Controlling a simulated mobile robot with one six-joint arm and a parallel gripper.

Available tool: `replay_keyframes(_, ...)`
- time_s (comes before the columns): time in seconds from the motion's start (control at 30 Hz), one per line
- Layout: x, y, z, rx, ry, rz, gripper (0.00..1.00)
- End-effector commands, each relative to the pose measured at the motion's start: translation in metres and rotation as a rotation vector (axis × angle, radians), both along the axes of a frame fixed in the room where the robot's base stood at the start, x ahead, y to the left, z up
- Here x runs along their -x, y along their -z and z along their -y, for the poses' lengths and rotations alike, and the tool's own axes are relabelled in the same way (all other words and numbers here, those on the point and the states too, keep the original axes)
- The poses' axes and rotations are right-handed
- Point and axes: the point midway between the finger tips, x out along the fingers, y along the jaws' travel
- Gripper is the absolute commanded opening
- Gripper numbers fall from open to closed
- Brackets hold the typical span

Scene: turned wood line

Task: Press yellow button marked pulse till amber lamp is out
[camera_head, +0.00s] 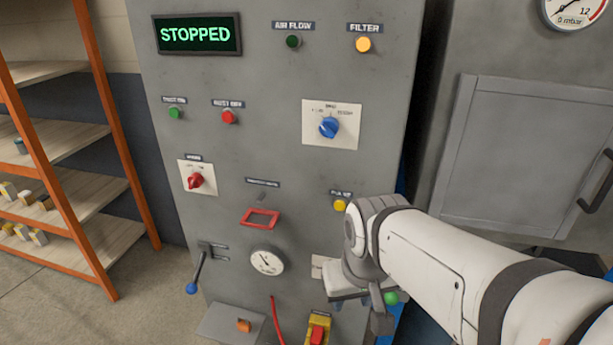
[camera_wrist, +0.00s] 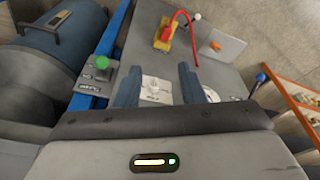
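The yellow button (camera_head: 340,205) sits on the grey panel under a small label that seems to read PULSE. It is just left of my arm's wrist in the head view, and nothing is seen touching it. The amber lamp (camera_head: 363,44) under the FILTER label is bright and looks lit. My gripper (camera_wrist: 160,80) is open and empty, with its two fingers apart in the wrist view. It is low at the panel's right side, below the yellow button. The yellow button cannot be made out in the wrist view.
The display (camera_head: 198,34) reads STOPPED. A blue knob (camera_head: 329,127), a red knob (camera_head: 195,180), a gauge (camera_head: 267,261) and a blue-tipped lever (camera_head: 193,287) are on the panel. A green push button (camera_wrist: 102,62) stands beside my gripper. Shelves (camera_head: 62,140) stand at left.

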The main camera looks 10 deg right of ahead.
Motion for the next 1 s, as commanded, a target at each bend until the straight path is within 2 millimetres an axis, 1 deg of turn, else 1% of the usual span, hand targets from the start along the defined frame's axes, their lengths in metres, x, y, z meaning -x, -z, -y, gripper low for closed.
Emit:
replay_keyframes(0.03,0.0,0.0,0.0,0.0,0.0,0.0,0.32)
replay_keyframes(0.07,0.0,0.0,0.0,0.0,0.0,0.0,0.3)
replay_keyframes(0.43,0.0,0.0,0.0,0.0,0.0,0.0,0.0)
replay_keyframes(1.0,0.0,0.0,0.0,0.0,0.0,0.0,0.0)
